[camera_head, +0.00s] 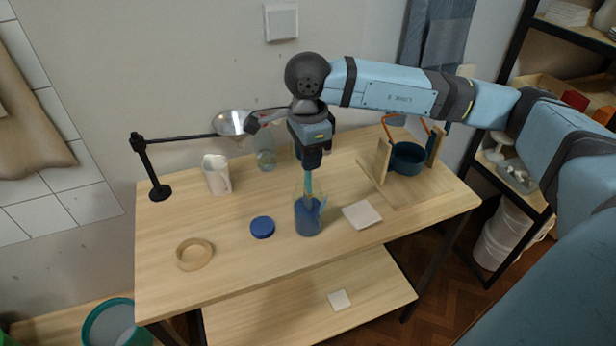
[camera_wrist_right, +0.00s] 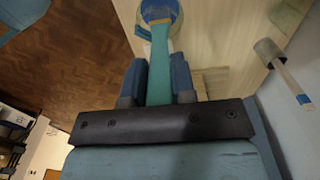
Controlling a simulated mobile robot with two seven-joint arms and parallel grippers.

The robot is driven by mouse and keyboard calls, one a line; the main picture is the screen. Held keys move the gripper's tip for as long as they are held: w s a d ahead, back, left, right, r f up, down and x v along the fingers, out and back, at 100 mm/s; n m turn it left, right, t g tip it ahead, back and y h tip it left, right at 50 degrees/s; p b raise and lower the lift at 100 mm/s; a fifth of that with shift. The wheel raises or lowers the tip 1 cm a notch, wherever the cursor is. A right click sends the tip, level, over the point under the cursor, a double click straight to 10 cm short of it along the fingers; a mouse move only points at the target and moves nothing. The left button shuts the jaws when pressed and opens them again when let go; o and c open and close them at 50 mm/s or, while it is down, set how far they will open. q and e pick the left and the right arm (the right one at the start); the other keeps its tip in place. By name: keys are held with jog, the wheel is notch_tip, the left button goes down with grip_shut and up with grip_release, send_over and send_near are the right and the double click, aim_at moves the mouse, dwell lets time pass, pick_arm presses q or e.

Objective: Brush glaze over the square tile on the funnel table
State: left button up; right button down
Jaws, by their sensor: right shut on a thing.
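My right gripper (camera_head: 311,166) is shut on the teal handle of a brush (camera_head: 308,182), pointing down. The handle also shows between the fingers (camera_wrist_right: 159,84) in the wrist view (camera_wrist_right: 160,58). The brush's lower end is inside a clear jar of blue glaze (camera_head: 308,219); its tip is hidden in the glaze. The jar also shows in the wrist view (camera_wrist_right: 160,9). A pale square tile (camera_head: 361,214) lies flat on the funnel table (camera_head: 222,273), just right of the jar. The metal funnel (camera_head: 232,122) sits on a black stand at the back left. My left gripper is not in view.
A blue lid (camera_head: 262,227) and a wooden ring (camera_head: 195,254) lie left of the jar. A white jug (camera_head: 216,174) and a clear bottle (camera_head: 265,155) stand behind. A teal pot (camera_head: 407,158) stands at the right. Another pale tile (camera_head: 340,300) lies on the lower shelf.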

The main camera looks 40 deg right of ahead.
jog(key=shift+r+p, duration=2.2)
jog(key=shift+r, duration=3.25)
notch_tip(320, 180, up, 4)
jog(key=shift+p, duration=0.95)
jog(key=shift+s+f, duration=0.1)
